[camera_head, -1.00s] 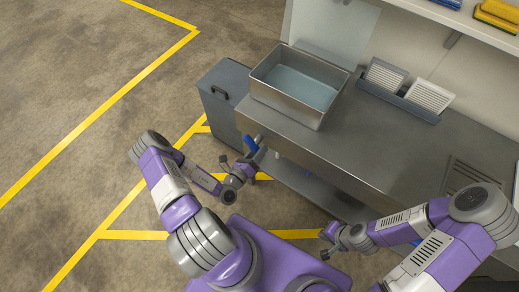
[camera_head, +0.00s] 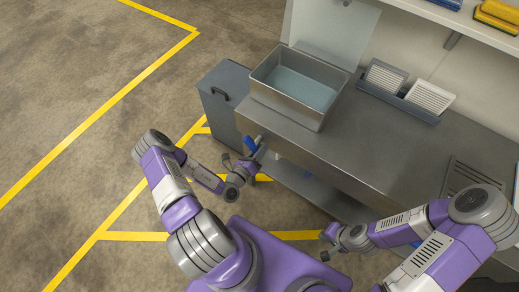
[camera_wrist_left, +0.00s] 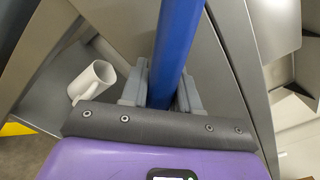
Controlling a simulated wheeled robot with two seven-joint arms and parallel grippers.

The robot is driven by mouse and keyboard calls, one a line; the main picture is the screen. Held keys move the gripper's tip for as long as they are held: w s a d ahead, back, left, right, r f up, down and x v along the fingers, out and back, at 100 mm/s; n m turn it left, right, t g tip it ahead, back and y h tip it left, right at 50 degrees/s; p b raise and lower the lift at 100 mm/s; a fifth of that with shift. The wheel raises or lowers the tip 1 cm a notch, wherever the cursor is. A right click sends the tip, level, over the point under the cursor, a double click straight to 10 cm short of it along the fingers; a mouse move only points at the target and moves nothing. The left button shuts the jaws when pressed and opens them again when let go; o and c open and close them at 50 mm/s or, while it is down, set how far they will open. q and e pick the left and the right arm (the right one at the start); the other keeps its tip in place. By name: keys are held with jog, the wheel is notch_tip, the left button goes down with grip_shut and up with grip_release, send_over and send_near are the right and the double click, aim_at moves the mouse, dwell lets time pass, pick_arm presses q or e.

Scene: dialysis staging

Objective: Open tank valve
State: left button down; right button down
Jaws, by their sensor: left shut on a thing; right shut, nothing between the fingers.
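The steel tank (camera_head: 283,108) holds bluish water and stands at the left end of the steel counter. A blue valve lever (camera_head: 249,144) shows below the tank, at the counter's left end. In the left wrist view the blue lever (camera_wrist_left: 181,40) runs down between the fingers. My left gripper (camera_head: 257,151) is shut on the lever; it also shows in the left wrist view (camera_wrist_left: 160,92). The valve body is hidden. My right gripper (camera_head: 324,244) is shut and empty, low in front of the counter.
A grey bin (camera_head: 219,97) with a dark handle stands left of the counter (camera_head: 385,140). A white mug (camera_wrist_left: 91,82) sits on the lower shelf. A rack (camera_head: 405,95) with white panels stands on the counter. Open floor lies to the left.

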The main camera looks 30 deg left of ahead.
pick_arm(q)
jog(key=m+p, duration=0.1)
jog(key=m, duration=0.1)
jog(key=m+p, duration=0.1)
jog(key=p, duration=0.1)
jog(key=shift+a+f+m, duration=0.15)
jog(key=shift+a+m, duration=0.25)
jog(key=shift+w+a+f+m+p, duration=0.1)
jog(key=shift+a+m+p, duration=0.1)
jog(key=shift+m+p, duration=0.5)
jog(key=shift+s+a+f+m+p, duration=0.1)
jog(key=shift+a+m+p, duration=0.25)
jog(key=shift+m, duration=0.6)
jog(key=shift+w+a+f+m+p, duration=0.1)
jog(key=shift+m+p, duration=0.5)
jog(key=shift+m, duration=0.25)
jog(key=c, duration=0.9)
grip_release()
jog(key=s, duration=0.5)
jog(key=s+p, duration=0.1)
jog(key=s, duration=0.1)
jog(key=shift+s+a, duration=0.3)
jog(key=shift+a, duration=0.05)
